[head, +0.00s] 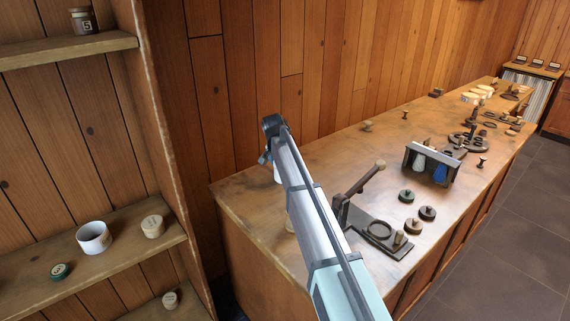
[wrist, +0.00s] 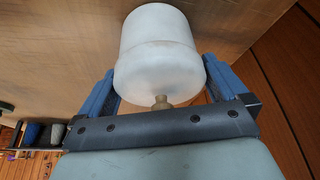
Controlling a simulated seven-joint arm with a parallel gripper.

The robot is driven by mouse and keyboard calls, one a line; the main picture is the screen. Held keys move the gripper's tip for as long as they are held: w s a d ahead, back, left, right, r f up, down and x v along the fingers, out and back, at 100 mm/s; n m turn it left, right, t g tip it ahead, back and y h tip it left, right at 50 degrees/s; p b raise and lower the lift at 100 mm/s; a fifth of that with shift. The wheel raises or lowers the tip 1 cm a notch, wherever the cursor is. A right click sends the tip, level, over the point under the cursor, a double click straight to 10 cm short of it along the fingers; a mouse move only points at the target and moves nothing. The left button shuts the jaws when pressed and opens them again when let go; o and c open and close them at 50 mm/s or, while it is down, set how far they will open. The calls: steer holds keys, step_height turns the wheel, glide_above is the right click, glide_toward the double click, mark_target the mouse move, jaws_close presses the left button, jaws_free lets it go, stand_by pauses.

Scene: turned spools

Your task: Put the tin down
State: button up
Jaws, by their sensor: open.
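The tin is a plain white, rounded cylinder (wrist: 158,45) in the wrist view. It sits between the two blue fingers of my gripper (wrist: 160,82), which are spread to either side of it. A thin gap shows by the right finger; contact at the left one is unclear. In the head view my gripper (head: 268,145) is over the near left end of the wooden counter (head: 245,190), and a sliver of the white tin (head: 277,173) shows below it. My arm hides most of the tin there. I cannot tell for sure whether its base rests on the counter.
A lever tool on a dark plate (head: 380,232) stands right of my arm, with several round lidded pieces (head: 427,213) beside it. A dark rack (head: 432,163) is further back. Shelves (head: 120,240) with a white cup (head: 94,238) are at left. The counter's back left is mostly clear.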

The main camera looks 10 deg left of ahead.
steer(key=v, duration=1.2)
